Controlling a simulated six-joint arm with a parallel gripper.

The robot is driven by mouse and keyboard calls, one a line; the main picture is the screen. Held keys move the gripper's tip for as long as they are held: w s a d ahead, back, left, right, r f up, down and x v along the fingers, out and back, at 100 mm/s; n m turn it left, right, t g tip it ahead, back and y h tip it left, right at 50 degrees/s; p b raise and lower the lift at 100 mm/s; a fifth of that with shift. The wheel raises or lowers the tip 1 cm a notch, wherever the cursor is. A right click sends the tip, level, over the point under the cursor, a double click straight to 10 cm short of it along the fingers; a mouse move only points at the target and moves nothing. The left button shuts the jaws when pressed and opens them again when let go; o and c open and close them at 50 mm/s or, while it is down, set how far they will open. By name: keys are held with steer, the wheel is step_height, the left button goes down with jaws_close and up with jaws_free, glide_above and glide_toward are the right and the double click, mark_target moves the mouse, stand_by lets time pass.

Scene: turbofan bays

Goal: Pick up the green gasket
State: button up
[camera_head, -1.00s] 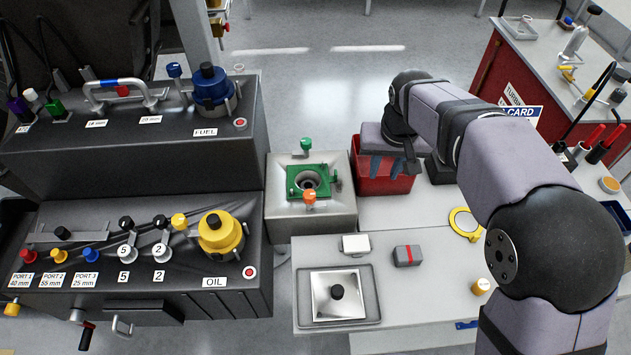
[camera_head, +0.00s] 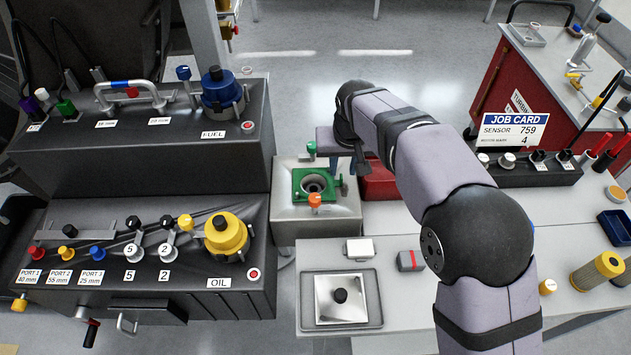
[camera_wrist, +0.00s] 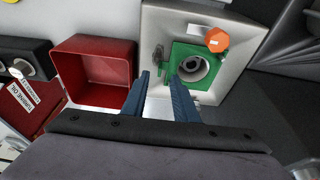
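The green gasket (camera_head: 300,188) is a square frame around a round dark opening, on the top of a grey block in the middle of the head view. In the wrist view the green gasket (camera_wrist: 208,98) lies right of centre, partly covered by one fingertip. My gripper (camera_wrist: 160,78) has two blue fingers with a gap between them and nothing in it. It hangs near the block's right edge, beside the gasket, and no grasp shows. In the head view my arm partly hides the gripper.
An orange knob (camera_head: 315,200) and a green knob (camera_head: 312,148) stand on the block near the gasket. A red bin (camera_wrist: 94,72) is left of my fingers in the wrist view. A black console (camera_head: 140,240) stands left of the block.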

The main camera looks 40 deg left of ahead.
mark_target(341, 177)
steer(key=shift+p+x, duration=1.4)
steer(key=shift+x, duration=1.1)
jaws_close()
